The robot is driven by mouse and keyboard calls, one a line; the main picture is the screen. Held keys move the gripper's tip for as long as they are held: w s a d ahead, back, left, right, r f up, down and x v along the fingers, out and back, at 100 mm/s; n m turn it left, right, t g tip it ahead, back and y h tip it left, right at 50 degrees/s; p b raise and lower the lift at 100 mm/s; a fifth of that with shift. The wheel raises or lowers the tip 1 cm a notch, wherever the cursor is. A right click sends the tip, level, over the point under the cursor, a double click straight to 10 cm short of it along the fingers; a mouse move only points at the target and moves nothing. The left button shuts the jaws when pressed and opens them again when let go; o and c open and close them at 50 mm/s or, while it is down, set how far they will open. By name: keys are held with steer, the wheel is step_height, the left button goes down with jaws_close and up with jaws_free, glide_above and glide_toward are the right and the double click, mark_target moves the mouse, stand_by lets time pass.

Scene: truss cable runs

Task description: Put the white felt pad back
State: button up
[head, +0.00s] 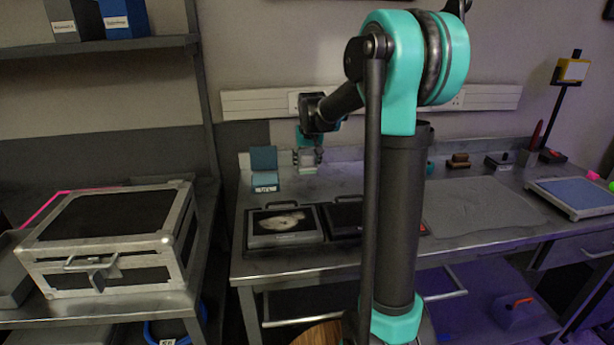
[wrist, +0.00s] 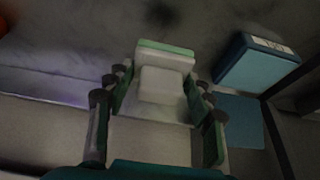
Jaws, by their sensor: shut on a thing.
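My gripper (wrist: 160,105) is at the back of the metal bench, near the wall; its dark arm end also shows in the head view (head: 308,148). Its fingers are closed on a pale, flat-faced thing that I take to be the white felt pad (wrist: 162,84). The pad shows small and pale under the gripper in the head view (head: 307,159). Just beyond it is a white block with a pale green edge (wrist: 166,52), low at the bench surface. Whether the pad touches this block I cannot tell. The finger contact is partly hidden.
A teal box (head: 264,162) with a label stands just left of the gripper. In front lie a dark case with a pale print (head: 283,221) and a second dark case (head: 343,218). A grey mat (head: 485,208) lies to the right. A large metal-edged case (head: 108,215) stands on the left table.

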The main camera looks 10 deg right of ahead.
mark_target(308, 170)
steer(key=shift+f, duration=2.7)
steer(key=o, duration=1.1)
steer(key=shift+f, duration=0.1)
steer(key=v, duration=1.2)
